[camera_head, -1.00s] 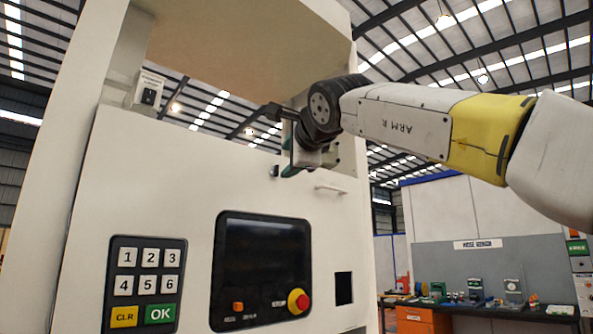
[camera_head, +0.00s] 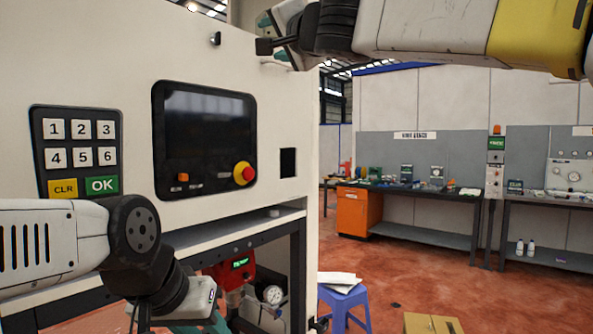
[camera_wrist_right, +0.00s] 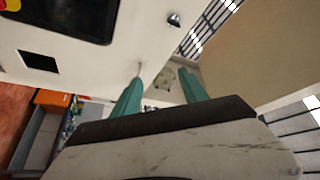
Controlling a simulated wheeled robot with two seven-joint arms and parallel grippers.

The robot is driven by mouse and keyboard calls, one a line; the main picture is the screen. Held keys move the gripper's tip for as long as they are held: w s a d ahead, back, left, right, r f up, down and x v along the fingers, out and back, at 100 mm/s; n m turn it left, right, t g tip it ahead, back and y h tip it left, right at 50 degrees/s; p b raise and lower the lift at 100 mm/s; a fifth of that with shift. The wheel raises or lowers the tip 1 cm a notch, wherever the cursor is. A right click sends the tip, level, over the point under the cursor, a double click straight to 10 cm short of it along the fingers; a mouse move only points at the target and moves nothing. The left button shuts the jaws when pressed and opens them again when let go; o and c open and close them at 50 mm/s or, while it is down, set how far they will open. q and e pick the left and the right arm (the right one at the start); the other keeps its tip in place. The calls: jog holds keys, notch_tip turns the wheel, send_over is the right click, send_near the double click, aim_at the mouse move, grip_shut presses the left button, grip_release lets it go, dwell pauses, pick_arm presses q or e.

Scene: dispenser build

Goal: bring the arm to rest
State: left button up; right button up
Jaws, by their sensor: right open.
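My right arm comes in at the top right of the head view, and its gripper (camera_head: 268,24) is beside the upper front of the white dispenser cabinet (camera_head: 270,100), partly cut off by the top edge. In the right wrist view my right gripper (camera_wrist_right: 160,82) shows two green fingers spread apart with nothing between them. My left arm comes in at the lower left, below the keypad (camera_head: 82,145). Its gripper (camera_head: 203,322) points down in front of the cabinet's lower frame, its fingertips cut off by the bottom edge, so its opening is hidden.
The cabinet front carries a dark screen (camera_head: 203,130), a red-and-yellow stop button (camera_head: 244,173) and a square dark opening (camera_head: 288,162). A blue stool (camera_head: 345,299) and a cardboard box (camera_head: 432,323) stand on the floor at right. Workbenches (camera_head: 425,190) line the back; open red floor lies between.

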jog(key=s+d+f+n+g, duration=0.2)
jog(key=f+n, duration=0.1)
jog(key=f, duration=0.6)
jog(key=s+d+f+n+g, duration=0.1)
jog(key=d+f+n+g, duration=0.15)
jog(key=f, duration=0.65)
jog(key=s+d+f+g+h, duration=0.2)
jog(key=s+d+f, duration=0.2)
jog(key=f, duration=0.6)
jog(key=s+d+f+g+h, duration=0.3)
jog(key=s+d+f, duration=0.2)
jog(key=f, duration=0.6)
jog(key=s+d+f+g+h, duration=0.2)
jog(key=s+d+f+g, duration=0.1)
jog(key=f, duration=0.7)
jog(key=shift+s+d+f+n, duration=0.35)
jog(key=shift+s+d, duration=0.55)
jog(key=shift+d, duration=0.15)
